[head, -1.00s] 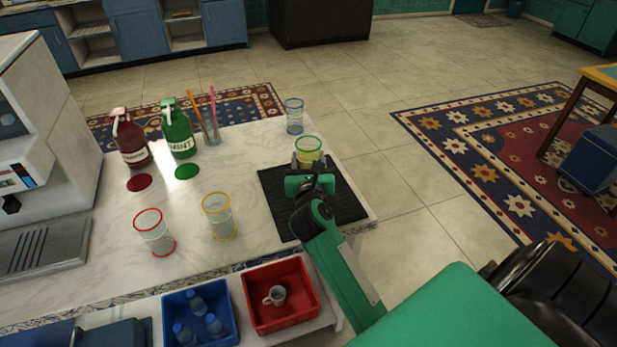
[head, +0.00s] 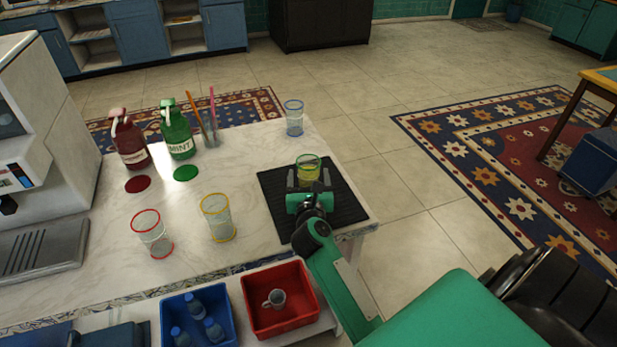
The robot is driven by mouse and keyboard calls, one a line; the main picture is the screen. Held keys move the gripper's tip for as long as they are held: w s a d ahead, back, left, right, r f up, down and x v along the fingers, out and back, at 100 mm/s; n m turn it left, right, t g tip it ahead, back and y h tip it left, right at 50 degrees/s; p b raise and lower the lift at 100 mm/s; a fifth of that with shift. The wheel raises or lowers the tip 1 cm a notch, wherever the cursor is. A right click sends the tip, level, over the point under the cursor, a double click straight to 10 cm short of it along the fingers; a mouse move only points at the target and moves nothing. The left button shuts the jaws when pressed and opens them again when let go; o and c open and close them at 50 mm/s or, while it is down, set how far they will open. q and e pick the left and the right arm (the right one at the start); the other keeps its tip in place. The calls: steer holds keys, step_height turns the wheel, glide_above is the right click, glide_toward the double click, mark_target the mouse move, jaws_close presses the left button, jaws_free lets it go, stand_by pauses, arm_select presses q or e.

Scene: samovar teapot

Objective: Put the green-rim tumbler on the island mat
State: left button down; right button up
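The green-rim tumbler (head: 308,166) is a clear glass with a yellow-green lower part. It appears to stand upright on the far part of the black island mat (head: 345,208) on the white counter. My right gripper (head: 308,177) is on the near side of the tumbler, over the mat. Its two fingers are spread, one to each side of the glass, with gaps showing, so it looks open. The tumbler's base is partly hidden by the gripper. My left gripper is not in view.
A blue-rim tumbler (head: 294,119) stands behind the mat. A yellow-rim tumbler (head: 218,218) and a red-rim tumbler (head: 152,234) stand to the left. Red (head: 129,140) and green (head: 177,132) bottles are farther back. Blue (head: 226,322) and red (head: 302,313) bins sit below the counter edge.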

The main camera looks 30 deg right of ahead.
steer(key=shift+r, duration=0.2)
steer(key=v, duration=0.4)
steer(key=shift+f+b, duration=0.2)
steer(key=shift+b, duration=0.1)
steer(key=b+v, duration=0.1)
steer(key=v, duration=0.6)
steer(key=shift+a, duration=0.1)
steer(key=shift+s+a+r, duration=0.15)
steer(key=shift+s+a, duration=0.05)
steer(key=shift+s, duration=0.25)
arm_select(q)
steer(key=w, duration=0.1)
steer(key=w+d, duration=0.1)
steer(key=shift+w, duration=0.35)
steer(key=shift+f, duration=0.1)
